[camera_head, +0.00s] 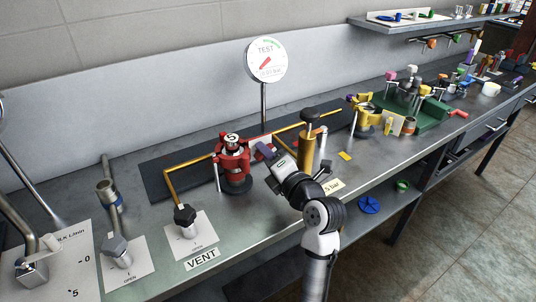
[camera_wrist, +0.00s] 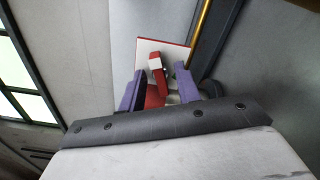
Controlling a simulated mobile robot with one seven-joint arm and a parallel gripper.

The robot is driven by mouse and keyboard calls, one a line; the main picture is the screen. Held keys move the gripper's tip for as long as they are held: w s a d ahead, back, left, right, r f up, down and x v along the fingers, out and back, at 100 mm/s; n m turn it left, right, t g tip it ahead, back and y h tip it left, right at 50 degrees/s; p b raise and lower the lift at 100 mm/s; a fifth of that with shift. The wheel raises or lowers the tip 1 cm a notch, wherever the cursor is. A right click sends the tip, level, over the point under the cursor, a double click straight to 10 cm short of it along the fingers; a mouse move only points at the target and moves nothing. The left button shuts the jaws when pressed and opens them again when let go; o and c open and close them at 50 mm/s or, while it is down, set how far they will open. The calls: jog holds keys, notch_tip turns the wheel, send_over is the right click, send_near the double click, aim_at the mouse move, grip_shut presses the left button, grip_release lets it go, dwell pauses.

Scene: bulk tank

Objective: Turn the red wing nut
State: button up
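In the wrist view a small red piece with a pale end (camera_wrist: 156,66), which looks like the red wing nut, stands in front of a red-edged white plate (camera_wrist: 178,50). More red shows lower down between my fingers. My gripper (camera_wrist: 158,82) has its two purple fingers spread, one on each side of the red piece; a gap shows at the right finger. Contact cannot be made out.
A gauge marked TEST (camera_head: 266,61) stands on a post behind. A brass cylinder with a black knob (camera_head: 308,148) is close on the right of my gripper. A yellow pipe and dark knob (camera_head: 185,215) are at the left. Crowded fixtures (camera_head: 415,100) fill the bench's far right.

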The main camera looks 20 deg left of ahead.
jog(key=shift+c, duration=0.4)
grip_shut()
jog(key=shift+f+m+b, duration=0.1)
jog(key=shift+m+b, duration=1.15)
jog(key=shift+m, duration=10.05)
